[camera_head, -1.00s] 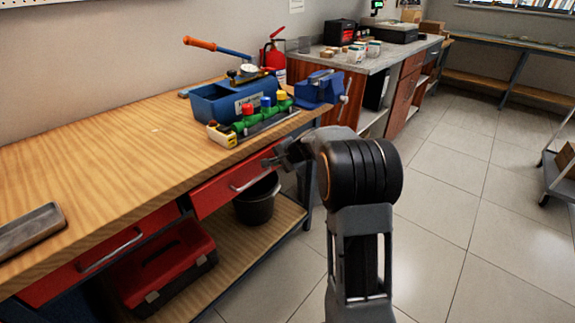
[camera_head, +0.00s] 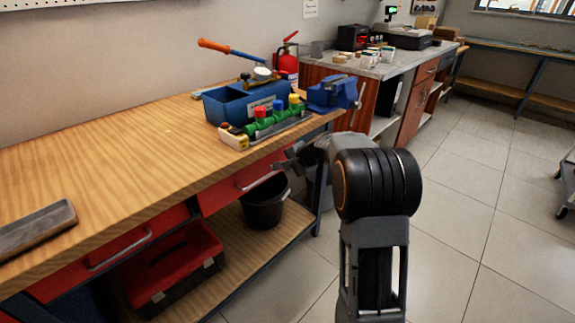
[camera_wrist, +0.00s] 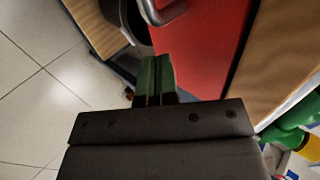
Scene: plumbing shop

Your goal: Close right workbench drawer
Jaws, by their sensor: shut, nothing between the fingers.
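The right workbench drawer (camera_head: 232,192) has a red front with a metal bar handle (camera_head: 258,183), under the wooden top (camera_head: 120,150). Its front lies close beneath the bench edge; I cannot tell whether a small gap remains. My gripper (camera_head: 281,165) is shut and empty, by the drawer's right end, partly hidden by my arm. In the wrist view my closed green fingertips (camera_wrist: 155,72) are beside the red drawer front (camera_wrist: 205,50), with the handle (camera_wrist: 165,12) above them. I cannot tell whether they touch it.
The left drawer (camera_head: 110,255) is red too. A black bucket (camera_head: 264,205) and a red toolbox (camera_head: 175,265) stand on the lower shelf. A blue bin (camera_head: 232,108), valves and a blue vise (camera_head: 332,93) are on top.

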